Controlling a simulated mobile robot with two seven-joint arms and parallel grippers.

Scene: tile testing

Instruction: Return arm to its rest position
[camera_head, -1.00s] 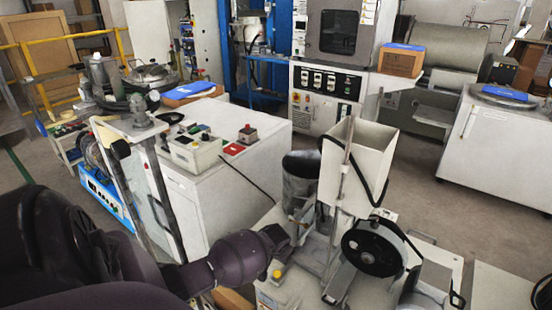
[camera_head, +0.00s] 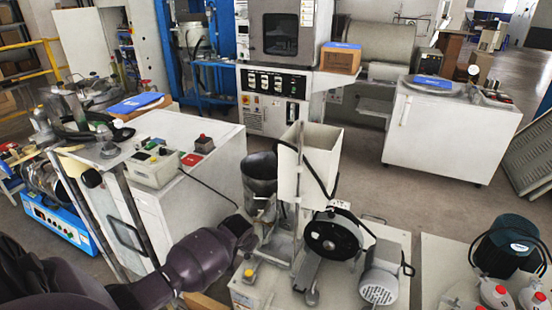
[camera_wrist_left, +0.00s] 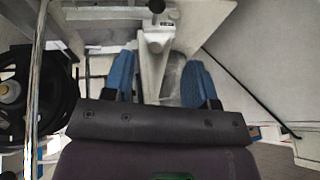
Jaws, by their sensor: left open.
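My left arm (camera_head: 190,268) is dark purple and comes in from the lower left in the head view. Its hand end (camera_head: 238,232) is beside the bench machine with the white hopper (camera_head: 312,165), near a dark metal cylinder (camera_head: 259,175). The fingers cannot be made out there. In the left wrist view my left gripper (camera_wrist_left: 160,78) shows two blue fingers spread apart, with nothing held between them. A pale machine part with a dark knob lies beyond the fingers. My right gripper is in neither view.
A white cabinet (camera_head: 175,195) carrying a control box (camera_head: 153,165) stands left of the hand. A black wheel (camera_head: 333,235) and a motor (camera_head: 379,283) are to its right. Red-capped bottles (camera_head: 497,293) stand at the lower right. Open floor (camera_head: 365,185) lies behind the bench.

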